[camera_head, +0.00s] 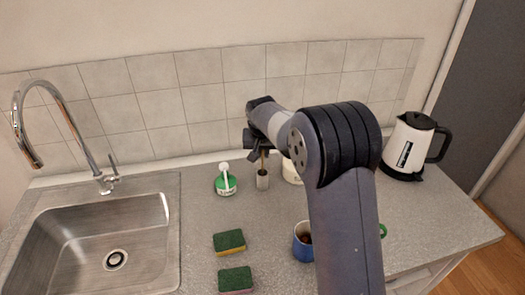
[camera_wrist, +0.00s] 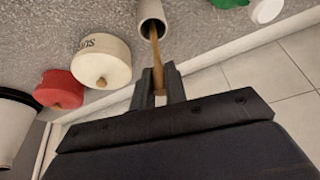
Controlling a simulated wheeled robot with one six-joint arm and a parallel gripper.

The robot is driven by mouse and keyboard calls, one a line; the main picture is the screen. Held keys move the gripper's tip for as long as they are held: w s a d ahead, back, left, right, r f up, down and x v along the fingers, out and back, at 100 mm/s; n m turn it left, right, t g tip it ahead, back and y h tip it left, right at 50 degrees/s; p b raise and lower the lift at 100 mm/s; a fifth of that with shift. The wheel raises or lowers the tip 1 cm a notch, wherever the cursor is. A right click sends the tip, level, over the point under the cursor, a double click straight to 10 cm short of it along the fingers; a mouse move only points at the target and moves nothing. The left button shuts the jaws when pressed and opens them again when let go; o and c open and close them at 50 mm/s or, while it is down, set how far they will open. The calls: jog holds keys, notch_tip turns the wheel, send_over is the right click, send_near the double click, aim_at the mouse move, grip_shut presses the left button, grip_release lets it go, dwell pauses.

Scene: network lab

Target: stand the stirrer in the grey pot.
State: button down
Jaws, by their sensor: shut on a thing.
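The stirrer is a thin wooden stick (camera_wrist: 155,50), held between the fingertips of my gripper (camera_wrist: 158,82). In the head view the stirrer (camera_head: 262,159) hangs roughly upright below my gripper (camera_head: 258,146). The grey pot (camera_head: 262,182) is a small narrow cylinder standing on the counter right under it. In the wrist view the stirrer's lower end reaches the mouth of the grey pot (camera_wrist: 150,11) and seems to be inside it. How deep it goes is hidden.
Left of the pot stands a green and white bottle (camera_head: 226,182). A cream canister (camera_wrist: 103,62) and a red one (camera_wrist: 59,89) stand close by. Sponges (camera_head: 229,241), a blue mug (camera_head: 302,246), a kettle (camera_head: 407,147) and a sink (camera_head: 95,235) are farther off. The tiled wall is behind.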

jog(key=shift+f, duration=0.25)
jog(key=c, duration=1.4)
grip_release()
jog(key=shift+r, duration=0.15)
jog(key=shift+c, duration=0.2)
jog(key=shift+r, duration=0.2)
jog(key=b+v, duration=0.2)
jog(key=v, duration=1)
jog(key=shift+w+f, duration=0.1)
jog(key=shift+f, duration=0.05)
